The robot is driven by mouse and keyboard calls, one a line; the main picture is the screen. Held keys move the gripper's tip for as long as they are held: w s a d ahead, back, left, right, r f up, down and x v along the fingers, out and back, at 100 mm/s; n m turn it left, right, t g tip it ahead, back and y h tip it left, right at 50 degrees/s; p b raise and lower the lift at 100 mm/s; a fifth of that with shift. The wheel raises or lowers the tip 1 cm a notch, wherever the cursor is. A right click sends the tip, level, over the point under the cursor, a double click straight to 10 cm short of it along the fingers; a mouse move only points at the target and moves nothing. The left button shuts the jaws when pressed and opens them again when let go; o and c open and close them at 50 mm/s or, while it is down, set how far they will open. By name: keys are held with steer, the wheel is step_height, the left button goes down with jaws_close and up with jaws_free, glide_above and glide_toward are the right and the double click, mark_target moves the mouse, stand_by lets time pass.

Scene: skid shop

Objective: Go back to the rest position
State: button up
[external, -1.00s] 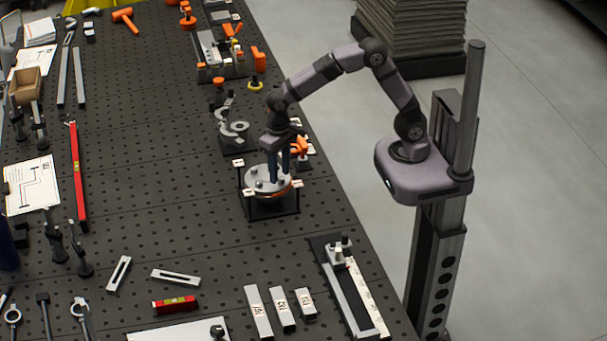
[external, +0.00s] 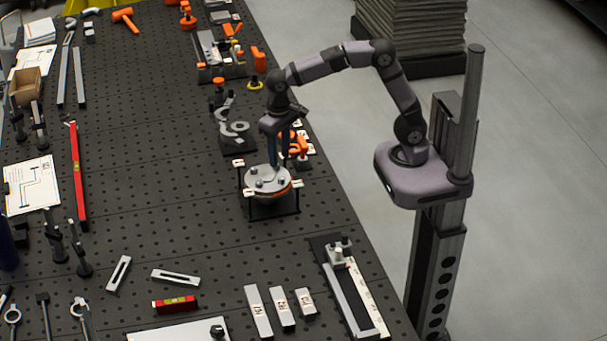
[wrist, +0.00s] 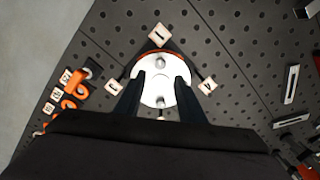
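My gripper (external: 275,170) points down just above a round, pale metal flange (external: 262,180) with several upright studs. In the wrist view the two dark fingers of my gripper (wrist: 161,79) stand apart. The flange (wrist: 149,98) and its studs show in the gap between them, with nothing gripped. The flange sits on a dark square stand (external: 247,209) with small numbered white tags around it. An orange-red rim shows beneath the flange's edge. The arm is bent in an arch from its base beside the bench.
Orange clamps (external: 299,145) stand close to the right of the gripper. A grey bracket fixture (external: 238,137) is to the left. Labelled metal blocks (external: 282,309) and a rail fixture (external: 345,290) lie nearer the front. The perforated bench between is mostly clear.

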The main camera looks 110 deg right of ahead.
steer(key=shift+s, duration=0.1)
steer(key=shift+s+a+r+p, duration=0.1)
steer(key=shift+s+r+p, duration=0.1)
steer(key=shift+p, duration=0.15)
steer(key=s+a+n+p, duration=0.2)
steer(key=s+n+p, duration=0.3)
steer(key=s, duration=0.4)
steer(key=s+a+n+p, duration=0.2)
steer(key=s+n+p, duration=0.4)
steer(key=s, duration=0.3)
step_height(320, 180, down, 14)
steer(key=b, duration=1.3)
steer(key=shift+s+d, duration=0.1)
steer(key=shift+d, duration=0.05)
steer(key=shift+r, duration=0.1)
